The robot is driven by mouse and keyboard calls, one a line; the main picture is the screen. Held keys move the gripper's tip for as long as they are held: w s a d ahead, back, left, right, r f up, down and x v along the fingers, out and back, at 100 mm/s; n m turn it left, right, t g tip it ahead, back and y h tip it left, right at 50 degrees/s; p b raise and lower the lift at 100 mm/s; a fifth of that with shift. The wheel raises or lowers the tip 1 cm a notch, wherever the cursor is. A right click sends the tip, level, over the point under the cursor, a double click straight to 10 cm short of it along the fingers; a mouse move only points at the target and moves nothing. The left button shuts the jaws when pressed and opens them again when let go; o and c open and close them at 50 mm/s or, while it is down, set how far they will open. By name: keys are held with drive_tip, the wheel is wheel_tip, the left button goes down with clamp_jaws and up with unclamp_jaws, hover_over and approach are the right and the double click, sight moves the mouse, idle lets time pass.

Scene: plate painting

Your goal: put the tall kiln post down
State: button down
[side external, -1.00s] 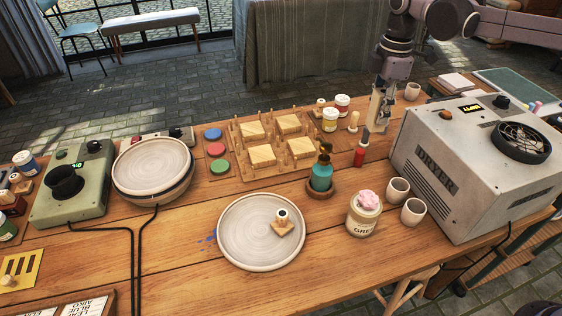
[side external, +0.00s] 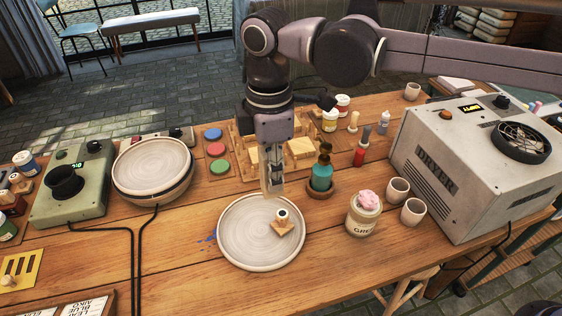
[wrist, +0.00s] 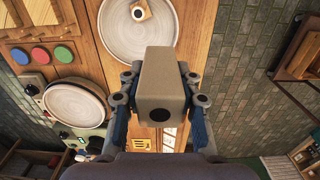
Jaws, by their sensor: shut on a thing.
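The tall kiln post (wrist: 170,80) is a long, square, grey-tan bar with a dark round hole in its near end. My gripper (wrist: 158,98) is shut on it, with a finger on either side. In the side view, my gripper (side external: 273,188) hangs over the far edge of the pale round plate (side external: 240,248), pointing down. The post is hard to separate from the fingers there, and its clearance above the plate is hard to judge. A short block with a dark round hole (side external: 281,222) stands on the plate, right of its middle. The plate also shows in the wrist view (wrist: 125,42).
A pegged wooden rack (side external: 238,165) stands behind, partly hidden by my arm. A second plate on a wheel (side external: 153,168) is at left, the dryer (side external: 440,170) at right. Bare wood lies in front.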

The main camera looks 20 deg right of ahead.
drive_tip(key=shift+s+a+f, duration=1.35)
drive_tip(key=shift+a+f, duration=0.95)
drive_tip(key=shift+f, duration=1.4)
drive_tip(key=shift+s+a+f, duration=1.35)
drive_tip(key=shift+a+f, duration=0.9)
drive_tip(key=shift+f, duration=1.4)
drive_tip(key=shift+s+a+f, duration=1.35)
drive_tip(key=shift+a+f, duration=0.95)
drive_tip(key=shift+f, duration=1.4)
drive_tip(key=shift+f, duration=0.1)
drive_tip(key=c, duration=0.9)
unclamp_jaws()
drive_tip(key=shift+c, duration=0.2)
